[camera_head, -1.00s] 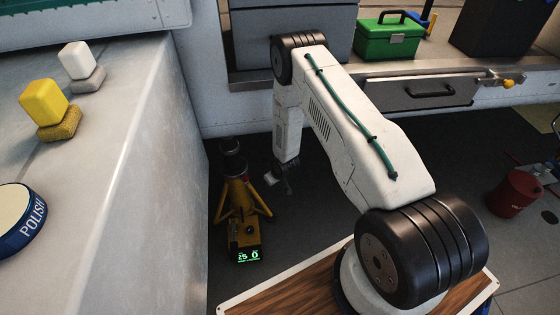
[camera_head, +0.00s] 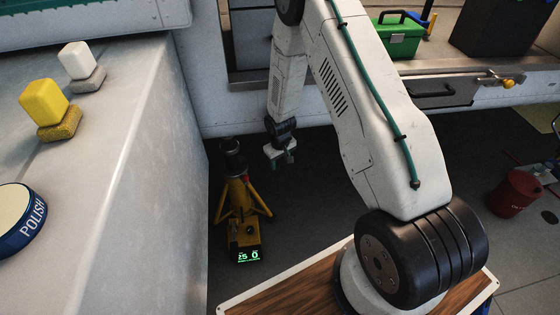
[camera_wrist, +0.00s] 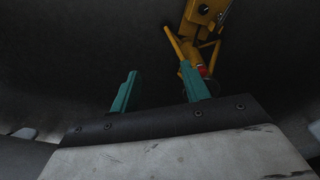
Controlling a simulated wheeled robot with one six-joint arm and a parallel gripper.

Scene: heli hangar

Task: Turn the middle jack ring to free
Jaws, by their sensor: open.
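One yellow jack (camera_head: 240,205) with splayed legs stands on the dark floor beside the grey bench, in the head view. It has a black top (camera_head: 232,150), a small red part near its upper right side and a green lit display (camera_head: 248,255) at its base. The same jack (camera_wrist: 205,35) shows at the top right of the wrist view, with a red part behind the right finger. My gripper (camera_head: 284,158) is to the right of the jack's top, apart from it. In the wrist view my gripper's two teal fingers (camera_wrist: 160,92) are spread and empty. I cannot make out the ring's marking.
A grey bench (camera_head: 150,150) at the left bears a yellow block (camera_head: 44,102), a white block (camera_head: 77,60) and a polish tin (camera_head: 22,222). A shelf with a green toolbox (camera_head: 399,38) runs behind. A red can (camera_head: 513,193) stands right; the floor between is clear.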

